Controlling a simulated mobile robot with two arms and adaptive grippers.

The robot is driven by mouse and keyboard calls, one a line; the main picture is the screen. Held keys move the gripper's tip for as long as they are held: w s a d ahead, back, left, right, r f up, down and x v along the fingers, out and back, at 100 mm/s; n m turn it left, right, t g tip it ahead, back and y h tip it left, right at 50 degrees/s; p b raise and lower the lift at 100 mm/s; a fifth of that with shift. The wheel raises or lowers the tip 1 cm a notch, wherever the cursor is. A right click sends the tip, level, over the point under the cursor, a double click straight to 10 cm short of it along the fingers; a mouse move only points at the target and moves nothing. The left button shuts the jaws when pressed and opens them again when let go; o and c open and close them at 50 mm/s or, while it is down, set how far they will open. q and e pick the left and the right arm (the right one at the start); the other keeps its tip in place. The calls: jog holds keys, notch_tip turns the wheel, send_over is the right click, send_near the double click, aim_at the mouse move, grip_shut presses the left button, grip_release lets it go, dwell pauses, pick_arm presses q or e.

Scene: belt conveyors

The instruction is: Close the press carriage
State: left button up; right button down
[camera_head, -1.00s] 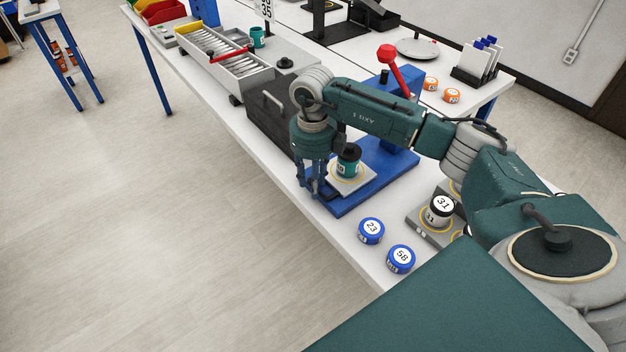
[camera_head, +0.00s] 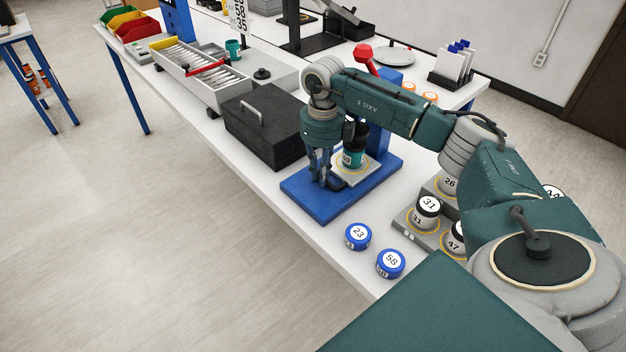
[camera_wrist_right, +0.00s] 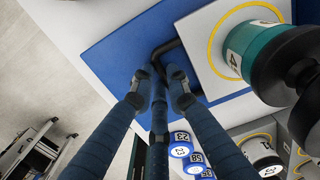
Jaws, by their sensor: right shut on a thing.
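The press has a blue base (camera_head: 318,204), a blue column (camera_head: 381,138) and a red-knobbed lever (camera_head: 364,54). Its carriage is a pale plate (camera_head: 366,175) with a yellow ring and a black handle at its front, seen in the wrist view (camera_wrist_right: 164,47). A teal jar with a dark lid (camera_head: 352,158) stands upright on the plate, close to the column. My right gripper (camera_head: 327,184) is shut on the black handle, low over the base; its fingers show in the wrist view (camera_wrist_right: 158,78). My right forearm hides part of the column. My left gripper is not in view.
A black box with a handle (camera_head: 264,125) stands left of the press. Blue-lidded pucks (camera_head: 358,236) lie near the table's front edge. A grey rack (camera_head: 408,232) with white jars stands at the right. Bare base shows in front of the gripper.

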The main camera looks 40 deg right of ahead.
jog(key=shift+d+r, duration=0.1)
jog(key=shift+d, duration=0.15)
jog(key=c, duration=1.7)
grip_release()
jog(key=shift+d, duration=0.1)
jog(key=shift+a, duration=0.2)
